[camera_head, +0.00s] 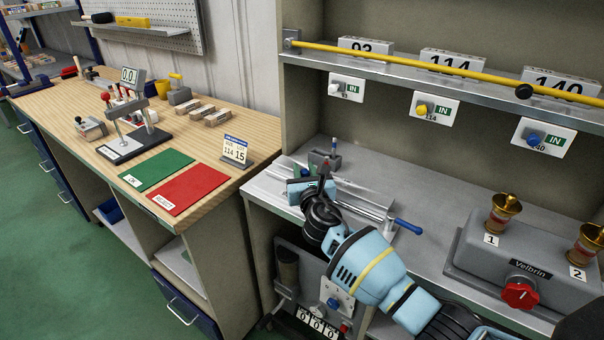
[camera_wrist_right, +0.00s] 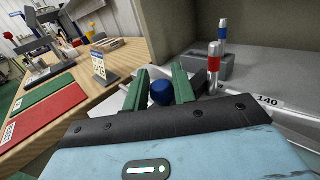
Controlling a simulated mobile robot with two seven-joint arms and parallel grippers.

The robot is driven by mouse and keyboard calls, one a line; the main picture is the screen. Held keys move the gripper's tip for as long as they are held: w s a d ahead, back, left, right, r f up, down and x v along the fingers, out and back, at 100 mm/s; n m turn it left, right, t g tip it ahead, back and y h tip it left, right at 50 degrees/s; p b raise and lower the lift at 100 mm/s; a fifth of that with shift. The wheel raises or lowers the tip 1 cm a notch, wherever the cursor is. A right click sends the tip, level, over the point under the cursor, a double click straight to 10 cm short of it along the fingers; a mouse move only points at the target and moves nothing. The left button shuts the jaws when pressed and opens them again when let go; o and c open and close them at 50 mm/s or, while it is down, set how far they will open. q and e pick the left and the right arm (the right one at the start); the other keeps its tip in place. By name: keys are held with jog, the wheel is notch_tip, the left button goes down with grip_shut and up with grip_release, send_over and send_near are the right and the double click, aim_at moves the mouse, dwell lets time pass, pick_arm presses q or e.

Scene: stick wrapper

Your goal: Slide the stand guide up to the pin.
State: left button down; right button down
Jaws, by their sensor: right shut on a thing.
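My right gripper (camera_head: 306,188) is over the left end of the metal plate with a rail (camera_head: 358,193) on the grey bench. In the right wrist view its two green fingers (camera_wrist_right: 161,90) are shut on a round blue knob (camera_wrist_right: 161,94), which appears to belong to the stand guide; the guide's body is mostly hidden. A silver pin with a red band (camera_wrist_right: 213,68) stands upright to the right of the fingers, apart from the knob. A "140" label (camera_wrist_right: 269,100) lies farther right. My left gripper is not in view.
A dark block (camera_head: 322,160) with a blue-topped pin stands behind the plate. A blue handle (camera_head: 408,227) lies at the rail's right end. The grey Velbrin machine (camera_head: 530,262) is at the right. Green (camera_head: 156,170) and red mats lie on the wooden bench.

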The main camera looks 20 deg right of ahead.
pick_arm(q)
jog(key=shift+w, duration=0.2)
pick_arm(e)
jog(key=shift+w+a, duration=0.1)
jog(key=c, duration=1.2)
grip_release()
jog(key=shift+o, duration=0.2)
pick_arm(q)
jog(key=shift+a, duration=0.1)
pick_arm(e)
jog(key=shift+s+r, duration=0.1)
jog(key=shift+s, duration=0.5)
jog(key=s, duration=0.1)
jog(key=s+p, duration=0.1)
jog(key=s, duration=0.3)
jog(key=shift+a, duration=0.35)
jog(key=shift+s+a+p, duration=0.1)
jog(key=shift+s+p, duration=0.2)
jog(key=shift+s, duration=0.45)
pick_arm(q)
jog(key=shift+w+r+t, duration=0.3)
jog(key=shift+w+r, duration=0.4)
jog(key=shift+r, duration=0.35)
